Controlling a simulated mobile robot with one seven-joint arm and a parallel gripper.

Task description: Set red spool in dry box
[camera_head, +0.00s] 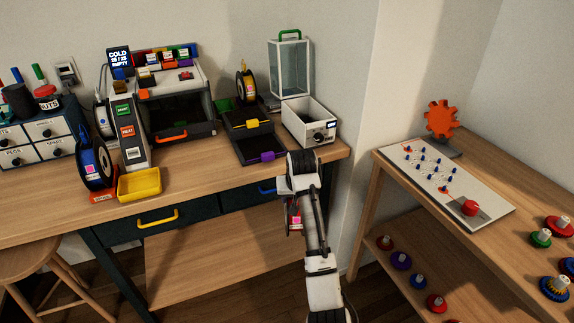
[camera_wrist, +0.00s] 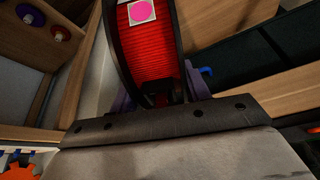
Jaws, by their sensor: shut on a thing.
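The red spool (camera_wrist: 155,55) has black flanges and a white label with a pink dot. My gripper (camera_wrist: 162,97) is shut on its near edge. In the head view the red spool (camera_head: 295,217) hangs below my wrist, in front of the table's right end and partly hidden by my arm. The white dry box (camera_head: 294,124) stands at the table's back right corner, behind and above the spool. Its clear lid (camera_head: 289,70) with a green handle stands upright, and the box top is open. I see nothing inside it, though its floor shows only in part.
The printer (camera_head: 165,100) and a yellow bin (camera_head: 139,184) are further left. A wall corner and a shelf (camera_head: 395,160) stand right.

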